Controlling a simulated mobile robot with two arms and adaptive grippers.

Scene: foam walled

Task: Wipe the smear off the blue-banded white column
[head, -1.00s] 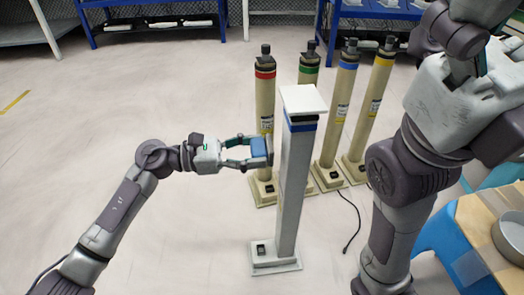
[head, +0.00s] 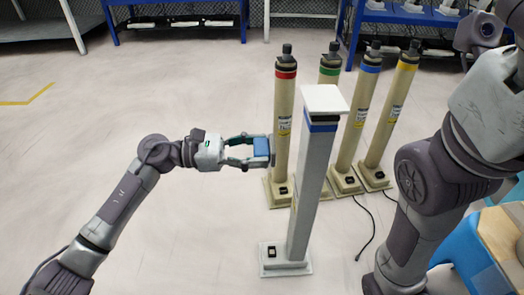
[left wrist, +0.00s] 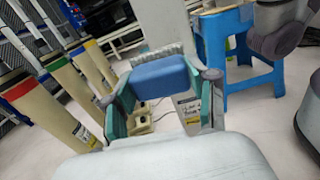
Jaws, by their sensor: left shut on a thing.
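The white column (head: 306,185) stands upright on a flat square base, with a blue band (head: 322,127) under its pale square cap (head: 326,98). My left gripper (head: 262,150) is shut on a blue block (head: 261,146), to the left of the column's upper part and apart from it in the picture. In the left wrist view the blue block (left wrist: 160,77) sits between both fingers, with a pale, fringed edge along its far side. Part of a pale column (left wrist: 168,28) shows beyond it. I cannot make out a smear. My right gripper is out of view.
Several cream posts stand close behind the column, with red (head: 286,74), green (head: 330,71), blue (head: 371,69) and yellow (head: 406,66) bands. A cable (head: 372,225) lies right of the column. A blue stool (head: 470,250) stands at lower right.

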